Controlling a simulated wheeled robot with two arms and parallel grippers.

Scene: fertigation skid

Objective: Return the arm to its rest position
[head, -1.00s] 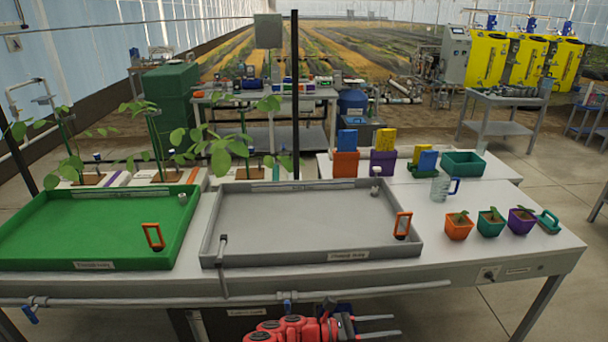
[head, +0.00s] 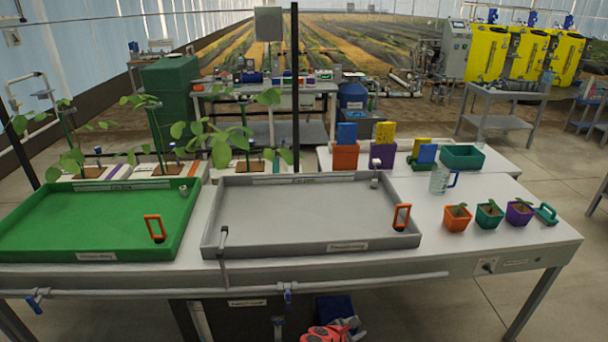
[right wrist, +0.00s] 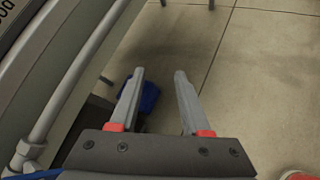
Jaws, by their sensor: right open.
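My right gripper (right wrist: 159,75) is open and empty in the right wrist view. Its two grey fingers have red bases and point out over the bare floor, beside the bench's front edge. In the head view only a red and grey part of my arm shows at the bottom edge, below the bench front. My left gripper is not in view.
The bench front carries a grey pipe (head: 400,280), also close on the left in the right wrist view (right wrist: 75,85). A blue object (head: 335,308) lies low under the bench. A green tray (head: 90,215), a grey tray (head: 300,212) and small pots stand on top.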

